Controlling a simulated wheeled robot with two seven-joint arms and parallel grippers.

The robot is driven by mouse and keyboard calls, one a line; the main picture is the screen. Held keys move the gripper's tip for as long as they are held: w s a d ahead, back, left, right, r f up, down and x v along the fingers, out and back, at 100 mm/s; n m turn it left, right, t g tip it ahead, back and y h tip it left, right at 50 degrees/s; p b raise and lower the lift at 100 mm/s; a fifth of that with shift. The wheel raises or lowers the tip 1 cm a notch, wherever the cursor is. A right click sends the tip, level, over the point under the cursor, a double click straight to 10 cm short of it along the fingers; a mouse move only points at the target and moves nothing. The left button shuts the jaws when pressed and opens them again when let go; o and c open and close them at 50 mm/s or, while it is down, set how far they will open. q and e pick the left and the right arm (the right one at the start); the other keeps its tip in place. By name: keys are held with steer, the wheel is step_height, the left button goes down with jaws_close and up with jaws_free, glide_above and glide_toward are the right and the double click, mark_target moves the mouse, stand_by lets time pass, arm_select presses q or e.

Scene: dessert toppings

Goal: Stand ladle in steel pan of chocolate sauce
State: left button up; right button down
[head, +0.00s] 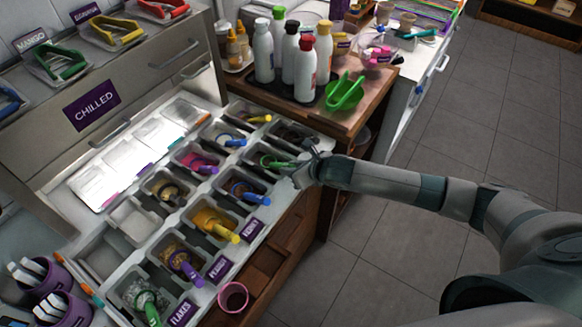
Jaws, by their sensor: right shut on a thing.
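My right gripper (299,170) is at the front right end of the topping counter, shut at the end of a green handle (279,163). The handle seems to belong to the ladle; its head is down in a pan and too small to make out. A pan with dark brown contents (291,133), which looks like the chocolate sauce, sits just behind the gripper at the counter's right end. The gripper and wrist hide part of the counter edge there. My left gripper is not in view.
Several topping pans with coloured scoops, such as an orange one (222,229) and a purple one (182,262), fill the counter to the left. Open floor lies right.

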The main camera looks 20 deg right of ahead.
stand_by(0.8)
steer(key=c, duration=1.1)
jaws_free()
steer(key=shift+p, duration=0.3)
steer(key=shift+r+p, duration=1.35)
steer(key=shift+r, duration=0.05)
steer(key=shift+r+p, duration=0.6)
steer(key=shift+r, duration=2)
